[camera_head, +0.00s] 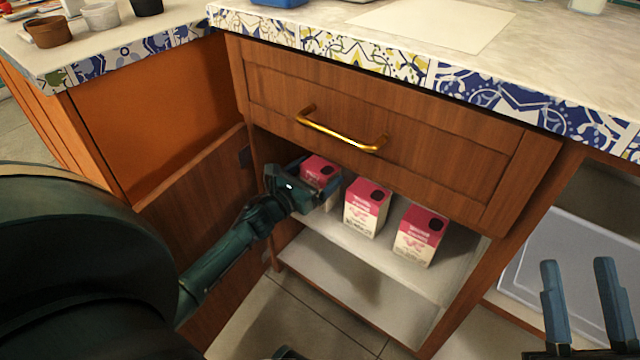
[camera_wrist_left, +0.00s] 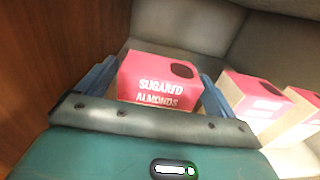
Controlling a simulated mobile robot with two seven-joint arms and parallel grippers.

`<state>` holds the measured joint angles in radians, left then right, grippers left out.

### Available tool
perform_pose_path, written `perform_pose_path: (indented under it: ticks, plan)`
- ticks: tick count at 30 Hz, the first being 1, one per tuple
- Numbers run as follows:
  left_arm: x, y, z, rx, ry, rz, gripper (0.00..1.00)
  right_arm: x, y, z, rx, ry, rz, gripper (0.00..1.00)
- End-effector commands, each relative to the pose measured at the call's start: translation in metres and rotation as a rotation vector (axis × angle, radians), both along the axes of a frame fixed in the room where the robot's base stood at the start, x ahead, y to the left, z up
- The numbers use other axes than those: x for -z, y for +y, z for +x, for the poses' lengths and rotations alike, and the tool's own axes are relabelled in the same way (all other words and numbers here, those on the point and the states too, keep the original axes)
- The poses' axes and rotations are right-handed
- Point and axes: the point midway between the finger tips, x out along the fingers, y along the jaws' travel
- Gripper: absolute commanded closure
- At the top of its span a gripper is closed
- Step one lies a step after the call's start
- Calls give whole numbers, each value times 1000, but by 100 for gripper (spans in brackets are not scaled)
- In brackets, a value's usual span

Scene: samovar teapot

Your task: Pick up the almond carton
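Three pink-and-white cartons stand upright in a row on the shelf of an open cabinet. The leftmost carton (camera_head: 319,172) is partly hidden by my left gripper (camera_head: 318,188). In the left wrist view, this carton's pink top (camera_wrist_left: 160,82) reads "SUGAR'D ALMONDS". My left gripper's blue fingers (camera_wrist_left: 158,88) stand on either side of it, close to its sides; firm contact does not show. The middle carton (camera_head: 366,207) and right carton (camera_head: 419,236) stand to the right. My right gripper (camera_head: 583,300) is open and empty at the lower right.
A wooden drawer front (camera_head: 385,135) with a brass handle (camera_head: 342,133) overhangs the cartons. An open wooden door (camera_head: 205,215) is at the left. The lower shelf (camera_head: 345,280) is bare. A translucent bin (camera_head: 575,265) is at the right.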

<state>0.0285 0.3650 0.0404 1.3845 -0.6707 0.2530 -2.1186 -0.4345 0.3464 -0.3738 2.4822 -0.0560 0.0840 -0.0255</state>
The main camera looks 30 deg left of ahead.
Motion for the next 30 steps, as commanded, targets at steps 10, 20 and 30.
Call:
perform_pose_path:
  ticks: [10,20,30]
  plan:
    - [0,0,0,0,0,0,36,2,0,-1,1,10,0,64]
    - [-1,0,0,1,-3,-1,54,3,-1,-1,4,17,9,64]
    - [-13,0,0,1,-3,1,54,-3,0,0,4,38,15,64]
